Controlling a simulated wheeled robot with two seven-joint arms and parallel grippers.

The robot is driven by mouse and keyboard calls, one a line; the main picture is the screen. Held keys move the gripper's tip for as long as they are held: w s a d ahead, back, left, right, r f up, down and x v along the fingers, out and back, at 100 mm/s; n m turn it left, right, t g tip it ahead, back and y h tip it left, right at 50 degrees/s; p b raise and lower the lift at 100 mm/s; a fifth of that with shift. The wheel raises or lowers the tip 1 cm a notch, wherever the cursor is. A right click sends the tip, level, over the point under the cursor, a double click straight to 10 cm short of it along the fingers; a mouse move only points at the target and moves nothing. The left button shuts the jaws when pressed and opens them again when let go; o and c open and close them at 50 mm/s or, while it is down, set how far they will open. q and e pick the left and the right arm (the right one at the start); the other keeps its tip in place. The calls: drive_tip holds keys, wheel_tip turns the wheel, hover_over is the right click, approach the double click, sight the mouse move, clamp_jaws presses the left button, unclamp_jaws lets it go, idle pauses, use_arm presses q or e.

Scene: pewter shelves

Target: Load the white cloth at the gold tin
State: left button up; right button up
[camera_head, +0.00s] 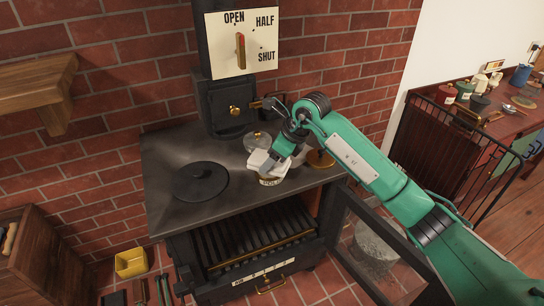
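The white cloth (259,160) is bunched at the tip of my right gripper (274,161), which appears shut on it. The gold tin (270,181) stands on the black stove top directly below the cloth, with lettering on its pale label. The cloth covers much of the tin's top, and I cannot tell whether it touches the contents. My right arm reaches in from the right, and the fingertips are mostly hidden by the cloth. My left gripper is not in view.
The stove top (170,155) carries a round black plate (202,181) at left, a grey metal round piece (256,141) behind the cloth and a gold disc (320,158) at right. An open stove door (378,245) projects at front right. A yellow container (131,263) sits on the floor.

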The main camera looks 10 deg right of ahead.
idle(0.3)
drive_tip(key=shift+f+b, duration=0.45)
drive_tip(key=shift+f, duration=0.1)
idle(0.6)
drive_tip(key=shift+s+f+b, duration=0.1)
drive_tip(key=shift+f+b, duration=0.05)
drive_tip(key=shift+b, duration=0.15)
idle(1.1)
drive_tip(key=shift+r+p, duration=1.4)
drive_tip(key=shift+r, duration=2.25)
